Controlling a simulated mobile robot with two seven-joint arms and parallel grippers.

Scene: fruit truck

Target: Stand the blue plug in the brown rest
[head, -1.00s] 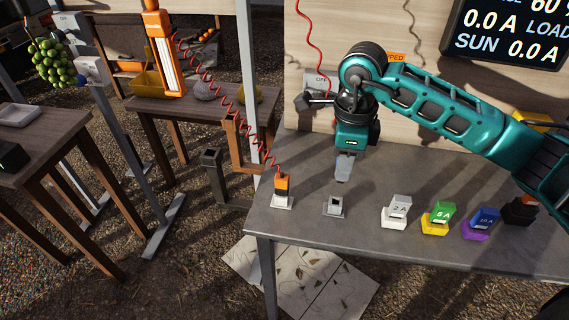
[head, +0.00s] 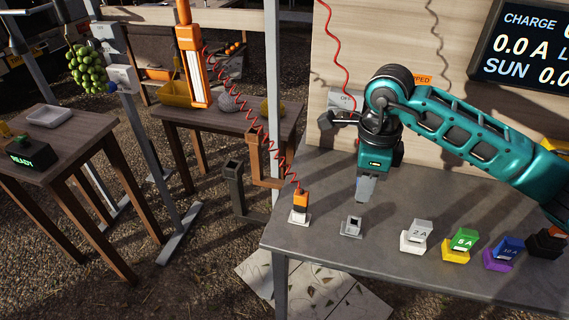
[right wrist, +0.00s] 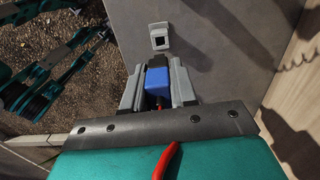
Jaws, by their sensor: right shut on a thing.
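The blue plug (right wrist: 157,82) is between the fingers of my right gripper in the right wrist view, with a red cord at its near end. My right gripper (head: 366,190) is shut on it above the grey table, pointing down, and in the head view its fingers mostly hide the plug. A small grey socket (head: 351,227) stands empty on the table just below and left of the gripper; it also shows ahead of the plug in the wrist view (right wrist: 160,38). The brown rest (head: 257,160) stands left of the table's edge, away from the gripper. My left gripper is not in view.
An orange plug (head: 301,201) on a coiled red cord stands in a white socket at the table's left corner. A darker grey-brown rest (head: 234,185) stands beside the brown one. White, green and blue labelled blocks (head: 464,240) line the front right. A grey post (head: 273,75) rises behind.

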